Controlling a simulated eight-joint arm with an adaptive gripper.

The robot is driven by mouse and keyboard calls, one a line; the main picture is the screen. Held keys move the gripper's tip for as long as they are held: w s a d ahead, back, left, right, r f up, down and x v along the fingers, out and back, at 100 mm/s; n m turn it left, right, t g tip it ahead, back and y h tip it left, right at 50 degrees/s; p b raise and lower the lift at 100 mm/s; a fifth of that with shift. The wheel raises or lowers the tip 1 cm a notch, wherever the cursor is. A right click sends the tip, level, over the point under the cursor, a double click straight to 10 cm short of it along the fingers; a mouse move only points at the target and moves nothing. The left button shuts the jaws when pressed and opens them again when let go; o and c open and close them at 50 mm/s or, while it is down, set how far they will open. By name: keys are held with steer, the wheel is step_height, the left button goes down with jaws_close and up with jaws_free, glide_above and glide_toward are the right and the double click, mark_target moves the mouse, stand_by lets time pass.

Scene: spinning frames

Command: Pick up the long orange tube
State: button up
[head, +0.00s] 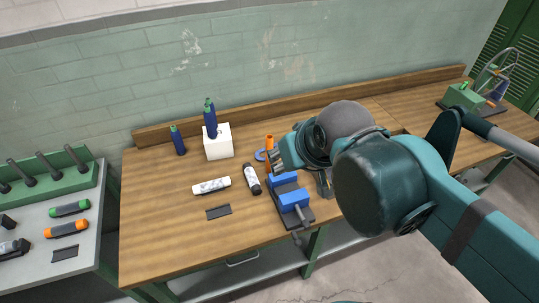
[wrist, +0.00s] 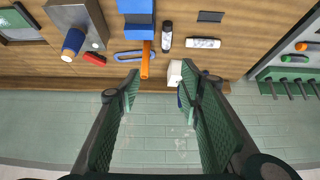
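The long orange tube (wrist: 145,60) shows in the wrist view just beyond my fingertips, left of the middle, by a blue vise (wrist: 139,30). In the head view only the upper part of the orange tube (head: 269,142) shows, behind my gripper (head: 277,160). In the wrist view my gripper (wrist: 160,78) is open, with its two green padded fingers wide apart and nothing between them. The tube appears apart from the fingers. Its lower end is hard to make out.
A white block (head: 219,144) holds a blue bottle (head: 210,118). A white tube (head: 211,186), a black-and-white tube (head: 251,180) and the blue vise (head: 290,194) are nearby. A blue loop (wrist: 128,55) lies beside the orange tube. An orange bottle (head: 66,229) lies on the left bench.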

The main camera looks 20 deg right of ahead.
step_height(320, 180, up, 2)
steer(key=m+g+h+b, duration=0.3)
steer(key=m+b, duration=0.2)
steer(key=m, duration=0.2)
glide_above(269, 139)
step_height(269, 139, down, 23)
steer(key=shift+w+d+r, duration=0.1)
stand_by(0.5)
steer(key=shift+x, duration=1.3)
steer(key=shift+b+x, duration=0.4)
steer(key=shift+x, duration=2.2)
steer(key=shift+w, duration=0.1)
steer(key=shift+c, duration=0.4)
